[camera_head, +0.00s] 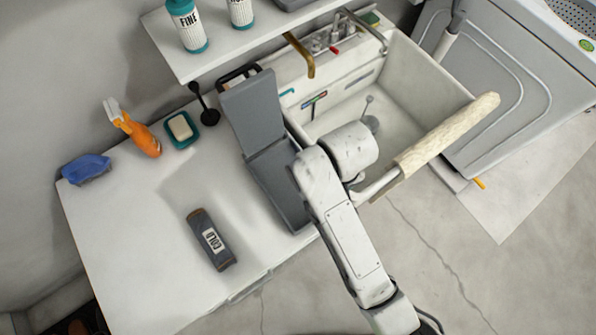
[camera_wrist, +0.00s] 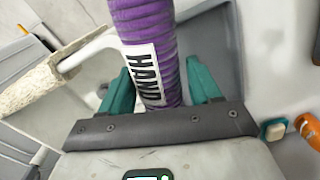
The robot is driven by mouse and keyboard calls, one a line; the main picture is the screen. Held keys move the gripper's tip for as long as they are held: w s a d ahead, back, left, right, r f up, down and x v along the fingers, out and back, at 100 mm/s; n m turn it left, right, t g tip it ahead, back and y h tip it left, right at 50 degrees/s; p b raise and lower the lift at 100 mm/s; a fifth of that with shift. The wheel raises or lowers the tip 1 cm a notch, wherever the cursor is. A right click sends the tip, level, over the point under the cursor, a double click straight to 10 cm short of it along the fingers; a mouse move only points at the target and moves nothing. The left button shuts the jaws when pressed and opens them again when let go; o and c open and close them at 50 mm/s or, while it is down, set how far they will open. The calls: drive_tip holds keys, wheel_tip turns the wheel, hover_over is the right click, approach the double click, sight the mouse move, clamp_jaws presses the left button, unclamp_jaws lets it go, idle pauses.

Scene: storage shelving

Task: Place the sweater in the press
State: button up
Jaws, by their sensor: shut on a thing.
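My gripper (camera_wrist: 160,88) has teal fingers on either side of a purple ribbed roll with a white HAND label, and is shut on it. This roll (camera_wrist: 150,25) looks like the rolled sweater; it runs up out of the top of the wrist view. In the head view my arm hides the gripper and the roll. The press looks to be the grey hinged case (camera_head: 275,180) on the counter, with its lid (camera_head: 252,108) raised. A grey panel of it (camera_wrist: 215,50) shows behind the roll in the wrist view. I cannot tell whether they touch.
A dark roll labelled COLD (camera_head: 211,240) lies on the white counter (camera_head: 120,240). An orange spray bottle (camera_head: 138,130), soap dish (camera_head: 182,129) and blue brush (camera_head: 86,169) stand at its back. Right of the case are a sink (camera_head: 425,90) and a cream roller (camera_head: 447,135).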

drive_tip(key=s+a+r+n+p, duration=0.1)
drive_tip(key=s+a+r+n, duration=0.3)
drive_tip(key=s, duration=0.4)
drive_tip(key=shift+m, duration=0.5)
drive_tip(key=w+a+f, duration=0.1)
drive_tip(key=w+f, duration=0.2)
drive_tip(key=w, duration=0.1)
drive_tip(key=w+a+f+b, duration=0.1)
drive_tip(key=w+a+f, duration=0.1)
drive_tip(key=w+f, duration=0.1)
drive_tip(key=w+a+f+b, duration=0.1)
drive_tip(key=w+a+f, duration=0.1)
drive_tip(key=w, duration=0.4)
drive_tip(key=shift+w+f, duration=0.1)
drive_tip(key=shift+f, duration=0.65)
drive_tip(key=shift+w+f, duration=0.1)
drive_tip(key=shift+f, duration=1.55)
drive_tip(key=shift+b, duration=0.3)
drive_tip(key=shift+f, duration=0.2)
drive_tip(key=o, duration=1.3)
